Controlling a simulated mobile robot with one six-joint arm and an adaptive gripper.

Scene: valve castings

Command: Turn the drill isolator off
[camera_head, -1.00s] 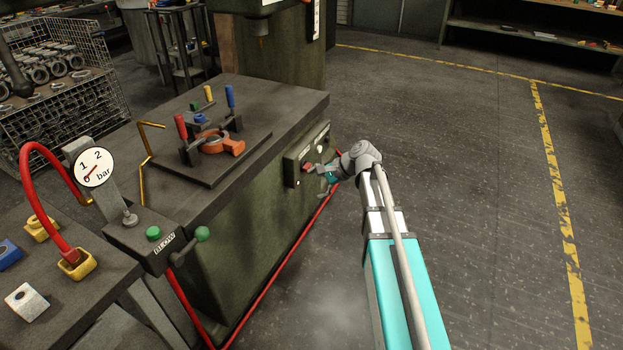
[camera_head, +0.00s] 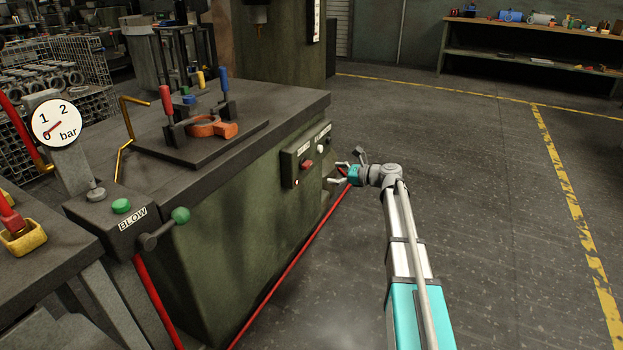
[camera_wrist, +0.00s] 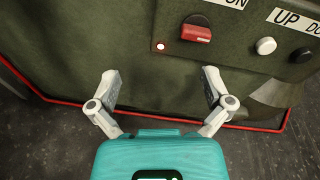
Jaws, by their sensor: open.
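The drill isolator is a red handle (camera_head: 307,165) on a dark panel on the bench's side. In the wrist view the red handle (camera_wrist: 197,33) lies roughly level on its round black base. A label ending in "ON" is cut off above it; the rest is out of frame. A small lamp (camera_wrist: 161,46) at the handle's lower left glows pale with a red rim. My gripper (camera_head: 338,174) is open and empty, to the right of the panel and clear of it. In the wrist view its spread fingers (camera_wrist: 160,78) are below the handle, not touching it.
A white button (camera_wrist: 266,46) and a black button (camera_wrist: 300,55) sit right of the handle under "UP" and a cut-off label. A green-knobbed BLOW lever (camera_head: 180,215) is at the bench's near corner. Floor to the right is clear.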

